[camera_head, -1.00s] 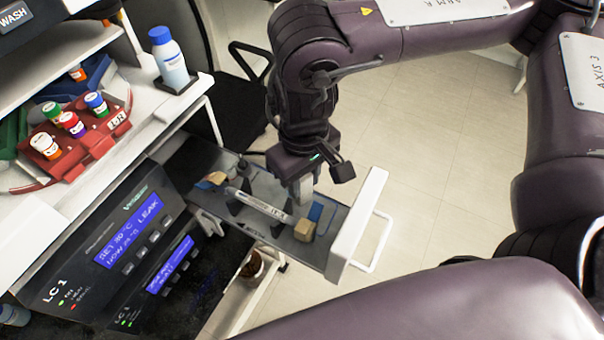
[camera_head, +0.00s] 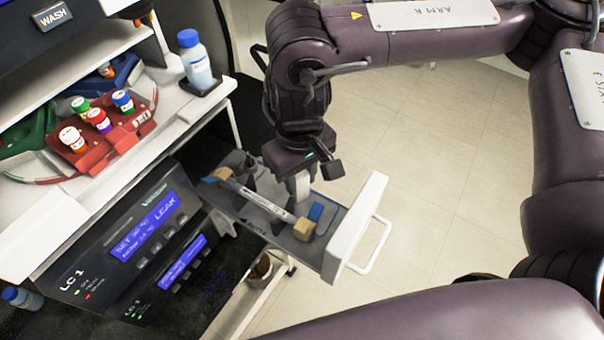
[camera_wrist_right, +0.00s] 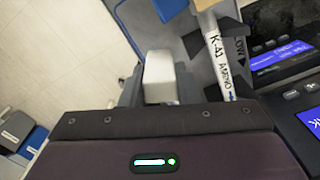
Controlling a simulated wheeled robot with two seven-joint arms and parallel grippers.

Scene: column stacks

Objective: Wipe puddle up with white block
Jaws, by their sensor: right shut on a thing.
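The white block (camera_wrist_right: 160,78) is between the fingers of my right gripper in the right wrist view. In the head view the right gripper (camera_head: 299,188) is shut on the white block (camera_head: 302,184) and points down into the open grey drawer (camera_head: 343,228), beside a labelled white column. I cannot tell whether the block touches the drawer floor. A blue patch (camera_head: 321,212) lies in the drawer near its front, to the right of the block; it also shows in the right wrist view (camera_wrist_right: 168,8). I cannot make out a clear puddle. My left gripper is not in view.
Instruments with blue screens (camera_head: 157,227) stand left of the drawer. A rack of vials (camera_head: 98,140) and a blue-capped bottle (camera_head: 196,62) stand on the shelf above. Floor on the right is clear.

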